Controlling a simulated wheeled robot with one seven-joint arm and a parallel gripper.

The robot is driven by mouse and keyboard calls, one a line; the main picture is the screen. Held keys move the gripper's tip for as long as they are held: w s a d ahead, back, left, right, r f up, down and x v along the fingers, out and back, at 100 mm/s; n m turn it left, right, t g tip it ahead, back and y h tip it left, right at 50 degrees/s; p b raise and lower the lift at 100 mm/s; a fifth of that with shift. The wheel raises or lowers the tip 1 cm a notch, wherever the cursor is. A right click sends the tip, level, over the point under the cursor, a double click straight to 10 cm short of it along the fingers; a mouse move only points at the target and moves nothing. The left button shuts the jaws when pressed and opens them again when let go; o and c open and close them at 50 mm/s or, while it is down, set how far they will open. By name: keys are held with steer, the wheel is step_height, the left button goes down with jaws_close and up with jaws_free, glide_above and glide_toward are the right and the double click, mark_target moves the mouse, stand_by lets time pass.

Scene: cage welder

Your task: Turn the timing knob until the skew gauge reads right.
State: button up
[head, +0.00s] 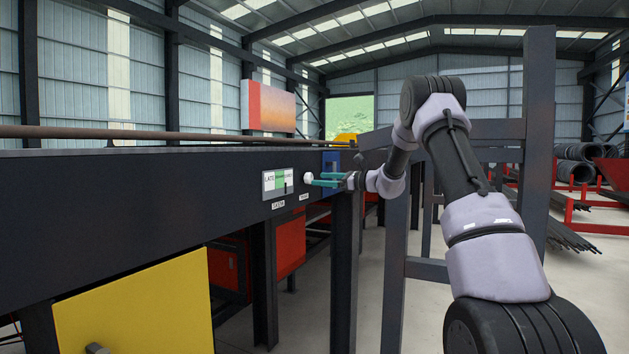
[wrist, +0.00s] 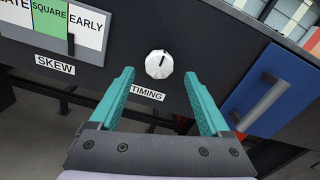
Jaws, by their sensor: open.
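The white faceted timing knob (wrist: 159,64) sits on the dark panel above its TIMING label, its dark pointer line near upright, tilted slightly right. It also shows in the head view (head: 308,178). My gripper (wrist: 159,73) is open, with one teal finger on each side of the knob's lower part in the wrist view; no contact is visible. In the head view my gripper (head: 318,179) reaches the knob from the right. The skew gauge (wrist: 50,22) has LATE, green SQUARE and EARLY zones; its dark needle stands by the SQUARE–EARLY border, on the EARLY side.
A blue panel with a grey handle (wrist: 262,100) is close to the right of my gripper. A yellow panel (head: 135,305) stands lower left. A dark upright post (head: 538,140) rises behind my arm. The panel face around the knob is clear.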

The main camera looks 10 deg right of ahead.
mark_target(311, 179)
steer(key=shift+x, duration=1.85)
steer(key=shift+s, duration=0.1)
jaws_close()
steer(key=shift+n, duration=2.8)
